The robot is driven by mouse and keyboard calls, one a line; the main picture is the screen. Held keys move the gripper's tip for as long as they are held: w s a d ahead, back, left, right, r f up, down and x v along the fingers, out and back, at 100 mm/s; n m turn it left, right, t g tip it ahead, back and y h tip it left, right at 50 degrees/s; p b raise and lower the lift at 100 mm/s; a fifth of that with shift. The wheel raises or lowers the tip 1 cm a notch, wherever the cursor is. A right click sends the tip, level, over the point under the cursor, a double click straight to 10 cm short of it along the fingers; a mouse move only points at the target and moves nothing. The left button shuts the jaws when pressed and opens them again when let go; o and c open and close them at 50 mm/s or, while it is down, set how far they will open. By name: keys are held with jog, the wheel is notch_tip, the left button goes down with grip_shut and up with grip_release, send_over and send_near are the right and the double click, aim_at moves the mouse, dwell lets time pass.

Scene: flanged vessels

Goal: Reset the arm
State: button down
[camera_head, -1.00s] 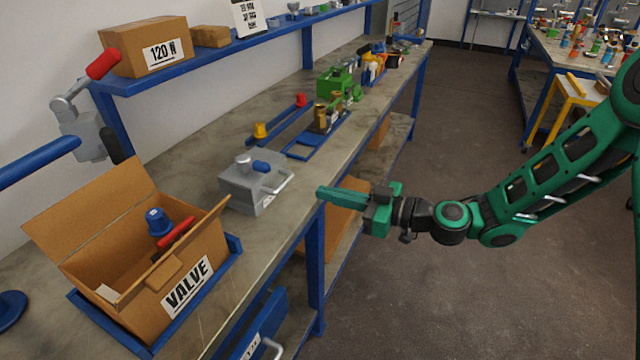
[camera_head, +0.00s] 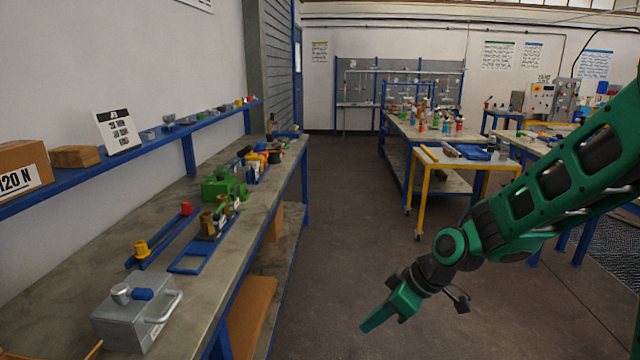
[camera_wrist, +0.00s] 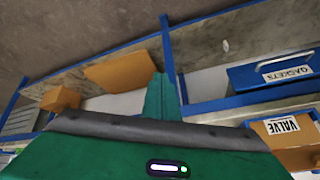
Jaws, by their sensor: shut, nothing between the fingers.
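My green arm reaches in from the right of the head view. My gripper (camera_head: 378,318) hangs over the open floor, right of the long workbench, pointing down and left. Its fingers are shut with nothing between them. In the wrist view the closed green fingers (camera_wrist: 160,100) stick up in the middle, apart from any object. Behind them is the bench's lower shelf.
The long workbench (camera_head: 85,243) runs along the left, with a grey metal box (camera_head: 125,322) and a green vessel (camera_head: 222,187) on it. A yellow cart (camera_head: 465,165) stands ahead. The floor (camera_head: 335,215) between is clear. The wrist view shows a blue GASKETS bin (camera_wrist: 270,78) and a VALVE box (camera_wrist: 290,150).

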jog(key=s+d+r+m+h, duration=0.3)
jog(key=s+d+m, duration=0.35)
jog(key=d, duration=0.65)
jog(key=s+d+r+m+h, duration=0.3)
jog(key=s+d+m, duration=0.2)
jog(key=s+d, duration=0.5)
jog(key=s+d+r+m+g, duration=0.2)
jog(key=s+d+m, duration=0.4)
jog(key=s, duration=0.2)
jog(key=shift+s+d+r, duration=0.15)
jog(key=shift+d+r, duration=0.05)
jog(key=shift+d, duration=0.1)
jog(key=shift+a, duration=0.1)
